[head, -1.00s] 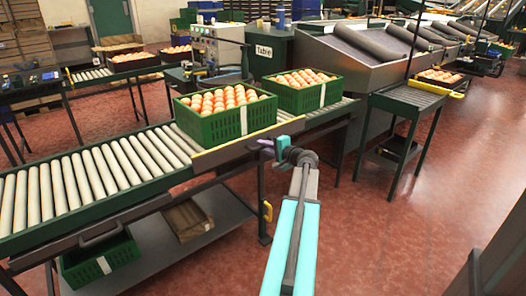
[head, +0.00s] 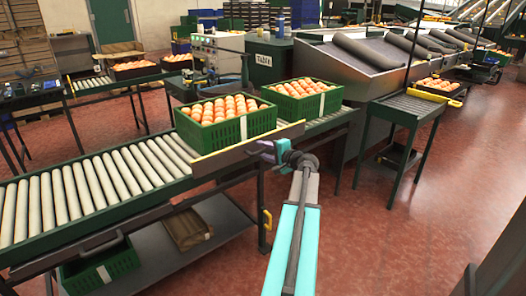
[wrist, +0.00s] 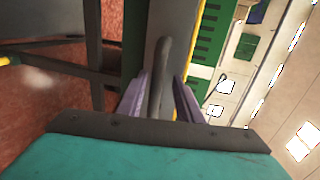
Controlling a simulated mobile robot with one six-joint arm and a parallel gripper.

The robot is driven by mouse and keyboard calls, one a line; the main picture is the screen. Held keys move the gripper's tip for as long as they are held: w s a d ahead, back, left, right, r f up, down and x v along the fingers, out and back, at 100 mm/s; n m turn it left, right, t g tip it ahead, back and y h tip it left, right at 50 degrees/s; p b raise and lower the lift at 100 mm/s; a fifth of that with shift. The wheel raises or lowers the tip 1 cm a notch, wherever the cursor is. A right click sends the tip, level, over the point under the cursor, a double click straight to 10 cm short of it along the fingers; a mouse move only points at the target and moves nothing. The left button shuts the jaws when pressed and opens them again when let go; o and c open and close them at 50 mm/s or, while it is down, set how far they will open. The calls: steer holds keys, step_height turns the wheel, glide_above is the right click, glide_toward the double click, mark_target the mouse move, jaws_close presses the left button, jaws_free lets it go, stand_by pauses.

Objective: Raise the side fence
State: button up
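The side fence (head: 228,156) is a grey plate with a yellow top edge along the front of the roller conveyor. It stands raised above the conveyor's side rail, in front of the crates. My gripper (head: 268,152) is at the fence's right part, on its outer face. In the wrist view, the fence (wrist: 168,25) runs upward from my gripper (wrist: 160,103). The purple fingers lie on both sides of a dark bar handle (wrist: 159,72) on the fence and look shut on it. The fingertips are partly hidden in the head view.
Two green crates of oranges, one nearer (head: 224,132) and one farther (head: 303,108), stand on the conveyor just behind the fence. Conveyor rollers (head: 95,185) to the left are bare. A small roller stand (head: 410,106) is at the right. Red floor (head: 400,240) is open at the lower right.

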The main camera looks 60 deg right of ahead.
steer(key=shift+s, duration=0.1)
steer(key=p+v, duration=0.2)
steer(key=v, duration=1.1)
steer(key=shift+s, duration=0.3)
steer(key=shift+w+a, duration=0.15)
steer(key=shift+a, duration=0.05)
